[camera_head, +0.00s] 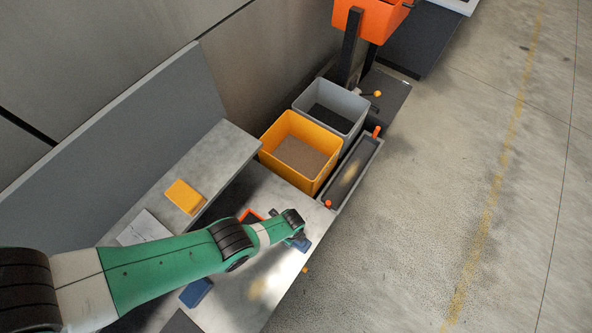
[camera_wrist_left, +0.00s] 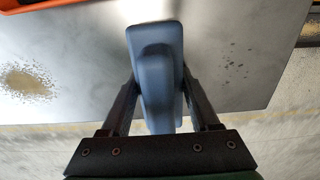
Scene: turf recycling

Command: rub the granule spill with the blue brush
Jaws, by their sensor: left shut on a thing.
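My left gripper (camera_wrist_left: 160,92) is shut on the blue brush (camera_wrist_left: 158,60), a blue block with a rounded raised grip. In the head view, the gripper (camera_head: 299,238) is at the end of my green arm, over the grey worktable near its right edge. The brush (camera_head: 304,245) is mostly hidden there. A scatter of dark specks (camera_wrist_left: 235,68) lies on the table to the right of the brush in the wrist view. A tan grainy patch (camera_wrist_left: 28,80) lies to the left; it also shows in the head view (camera_head: 258,289). The brush covers neither patch. Whether it touches the table is unclear.
A yellow bin (camera_head: 284,165) with brown contents and a grey bin (camera_head: 333,110) stand beyond the table. A narrow trough (camera_head: 355,172) is beside them. A yellow block (camera_head: 184,196) lies on the raised shelf. A blue block (camera_head: 196,292) and an orange-rimmed tray (camera_head: 250,215) are near my arm.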

